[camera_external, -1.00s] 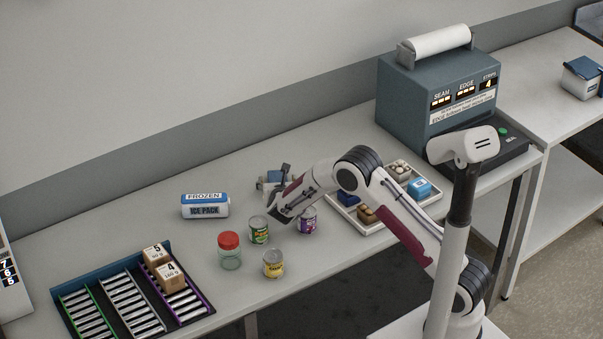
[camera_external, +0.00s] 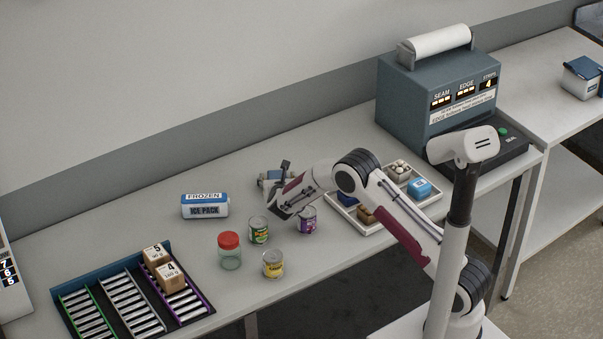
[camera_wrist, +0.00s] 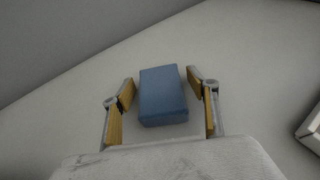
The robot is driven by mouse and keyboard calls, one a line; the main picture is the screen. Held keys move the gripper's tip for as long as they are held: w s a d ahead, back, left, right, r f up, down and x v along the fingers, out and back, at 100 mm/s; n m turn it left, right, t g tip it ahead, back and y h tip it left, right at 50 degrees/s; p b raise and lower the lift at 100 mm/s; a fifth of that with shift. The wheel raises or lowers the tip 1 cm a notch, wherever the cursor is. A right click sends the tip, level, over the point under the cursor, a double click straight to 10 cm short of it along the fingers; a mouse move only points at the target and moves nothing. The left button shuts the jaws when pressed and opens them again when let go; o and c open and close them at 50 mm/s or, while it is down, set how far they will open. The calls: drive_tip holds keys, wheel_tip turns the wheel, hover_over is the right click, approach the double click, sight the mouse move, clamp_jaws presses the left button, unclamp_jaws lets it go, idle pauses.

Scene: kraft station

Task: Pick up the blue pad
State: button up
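The blue pad (camera_wrist: 162,95) is a plain blue block lying on the pale bench top in the wrist view. My gripper (camera_wrist: 160,82) is open, with one yellow-lined finger on each side of the pad. Gaps show between the pad and both fingers. In the external view my gripper (camera_external: 273,183) is over the bench, right of the ice pack, and mostly hides the pad; a bit of blue (camera_external: 274,175) shows there.
A white-and-blue ice pack (camera_external: 205,206) is to the left. A white tray (camera_external: 428,204) with small items is to the right.

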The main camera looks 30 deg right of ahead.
sight(278, 177)
drive_tip(key=c, duration=0.7)
drive_tip(key=shift+c, duration=0.2)
drive_tip(key=shift+r, duration=0.1)
drive_tip(key=shift+r, duration=4.95)
